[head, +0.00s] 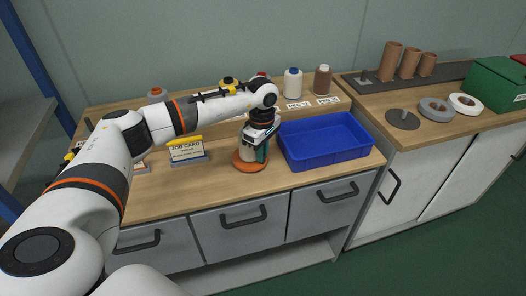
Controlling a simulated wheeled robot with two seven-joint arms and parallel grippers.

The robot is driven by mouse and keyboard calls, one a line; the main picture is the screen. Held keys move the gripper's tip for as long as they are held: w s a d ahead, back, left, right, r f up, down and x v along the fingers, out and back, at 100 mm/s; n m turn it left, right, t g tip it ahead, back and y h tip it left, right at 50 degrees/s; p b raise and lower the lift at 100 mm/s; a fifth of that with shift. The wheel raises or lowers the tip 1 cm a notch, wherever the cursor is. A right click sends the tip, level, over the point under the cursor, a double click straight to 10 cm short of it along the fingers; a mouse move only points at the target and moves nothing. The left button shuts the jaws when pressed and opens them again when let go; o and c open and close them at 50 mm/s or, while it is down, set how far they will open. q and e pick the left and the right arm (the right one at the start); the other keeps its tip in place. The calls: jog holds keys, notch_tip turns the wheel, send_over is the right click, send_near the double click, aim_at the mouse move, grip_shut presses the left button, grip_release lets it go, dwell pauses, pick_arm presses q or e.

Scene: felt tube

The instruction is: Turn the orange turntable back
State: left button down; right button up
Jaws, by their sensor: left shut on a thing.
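The orange turntable (246,163) is a flat round disc on the wooden bench, left of the blue tray. A pale cylinder, perhaps a felt tube (247,151), stands upright on it, partly hidden by my gripper. My left gripper (254,152) comes down from above and is shut on this tube over the turntable. Its fingertips are small and partly hidden here. My right gripper is not in this view.
A blue tray (330,160) stands close on the right. A job card (187,150) stands to the left. Bottles, one white (292,83) and one brown (322,80), stand on a raised shelf behind. Grey drawers (244,222) are below the bench's front edge.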

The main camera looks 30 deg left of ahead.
pick_arm(q)
jog(key=shift+s+a+m+b, duration=0.1)
jog(key=shift+s+m+b, duration=0.25)
jog(key=shift+m, duration=0.6)
jog(key=shift+s+a+m+b, duration=0.1)
jog(key=shift+s+m+b, duration=0.25)
jog(key=shift+m, duration=0.6)
jog(key=shift+s+a+m+b, duration=0.2)
jog(key=shift+s+m+b, duration=0.1)
jog(key=shift+m, duration=0.6)
jog(key=shift+s+a+m+b, duration=0.15)
jog(key=shift+s+m+b, duration=0.1)
jog(key=shift+m, duration=0.65)
jog(key=shift+s+r+m, duration=0.1)
jog(key=shift+m, duration=0.2)
jog(key=c, duration=1.4)
grip_release()
notch_tip(320, 180, up, 12)
jog(key=shift+b, duration=0.35)
